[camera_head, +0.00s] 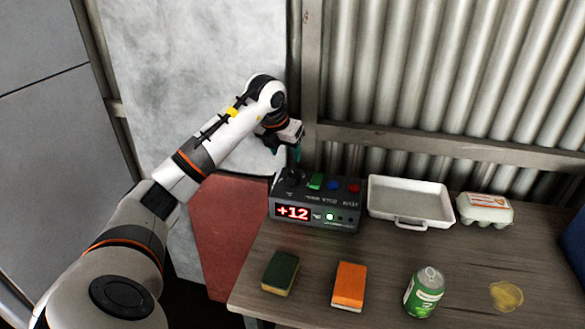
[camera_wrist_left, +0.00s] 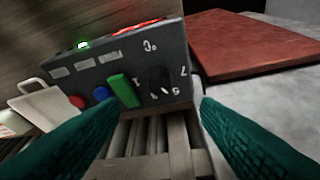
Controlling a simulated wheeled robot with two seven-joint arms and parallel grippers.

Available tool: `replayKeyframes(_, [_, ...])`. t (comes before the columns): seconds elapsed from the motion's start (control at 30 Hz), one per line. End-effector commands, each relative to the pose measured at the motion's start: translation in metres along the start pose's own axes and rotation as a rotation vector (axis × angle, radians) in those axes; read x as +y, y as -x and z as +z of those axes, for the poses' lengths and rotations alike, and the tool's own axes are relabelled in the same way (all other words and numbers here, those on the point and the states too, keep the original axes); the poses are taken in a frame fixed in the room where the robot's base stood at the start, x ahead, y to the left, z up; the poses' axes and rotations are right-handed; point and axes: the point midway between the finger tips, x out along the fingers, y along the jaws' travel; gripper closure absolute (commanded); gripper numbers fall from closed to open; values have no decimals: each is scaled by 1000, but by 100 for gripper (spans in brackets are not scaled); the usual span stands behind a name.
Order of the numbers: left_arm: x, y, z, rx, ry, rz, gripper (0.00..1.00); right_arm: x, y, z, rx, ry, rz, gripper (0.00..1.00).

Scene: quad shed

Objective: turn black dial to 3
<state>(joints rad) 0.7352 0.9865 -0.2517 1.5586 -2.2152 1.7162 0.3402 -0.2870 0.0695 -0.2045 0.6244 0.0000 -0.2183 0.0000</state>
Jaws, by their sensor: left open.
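A dark control box (camera_head: 335,218) stands at the table's left end, with a red display (camera_head: 292,213) reading "+12". The black dial (camera_wrist_left: 158,80) is on the box's top panel in the left wrist view, with white numbers around it; 7, 5 and 1 seem legible. The dial (camera_head: 291,175) is small and dark in the head view. My left gripper (camera_head: 288,154) is above the dial end of the box. Its teal fingers are open and empty, apart on either side of the dial in the left wrist view (camera_wrist_left: 158,110). My right gripper is not in view.
Beside the dial are a green switch (camera_head: 316,181), a blue button (camera_head: 334,184) and a red button (camera_head: 354,187). Corrugated wall stands behind.

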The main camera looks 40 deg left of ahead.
Motion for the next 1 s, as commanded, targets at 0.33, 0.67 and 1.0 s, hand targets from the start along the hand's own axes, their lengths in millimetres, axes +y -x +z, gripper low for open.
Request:
replayKeyframes(0.33, [1,-70,1,-4,1,2,43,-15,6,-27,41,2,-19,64])
replayKeyframes(0.67, [1,-100,1,-1,0,1,43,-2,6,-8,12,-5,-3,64])
replayKeyframes(1.0, [0,-100,0,0,-1,1,56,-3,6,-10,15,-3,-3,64])
